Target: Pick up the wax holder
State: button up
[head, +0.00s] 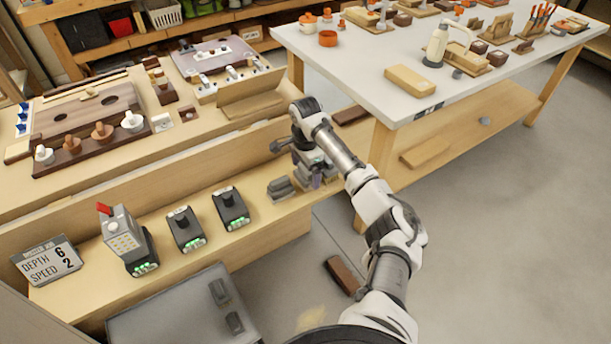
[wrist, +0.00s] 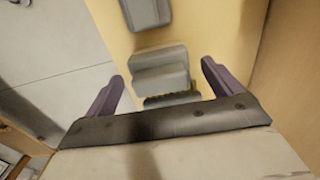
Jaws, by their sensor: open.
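A stepped grey block (wrist: 160,72) lies on the wooden shelf in the wrist view, between the purple fingertips of my gripper (wrist: 162,72). It may be the wax holder; no label shows. Its near end, a dark piece with yellowish bits beside it, is partly hidden by the gripper's body. A second grey block (wrist: 147,12) lies just beyond it. In the head view my gripper (head: 316,182) is low over the right end of the lower shelf, next to a grey block (head: 281,188). My gripper is open, and I see no grip on anything.
Several dark chargers with green lights (head: 232,208) stand left along the shelf (head: 268,222). A wooden upright (wrist: 285,70) is close on the right in the wrist view. A white-topped table (head: 350,75) stands behind my arm. A brown block (head: 342,275) lies on the floor.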

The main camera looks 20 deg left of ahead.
jog(key=shift+f, duration=1.05)
jog(key=c, duration=1.2)
jog(key=shift+o, duration=0.2)
jog(key=shift+r, duration=0.1)
notch_tip(320, 180, up, 20)
jog(key=o, duration=0.6)
jog(key=shift+c, duration=0.2)
jog(key=c, duration=0.4)
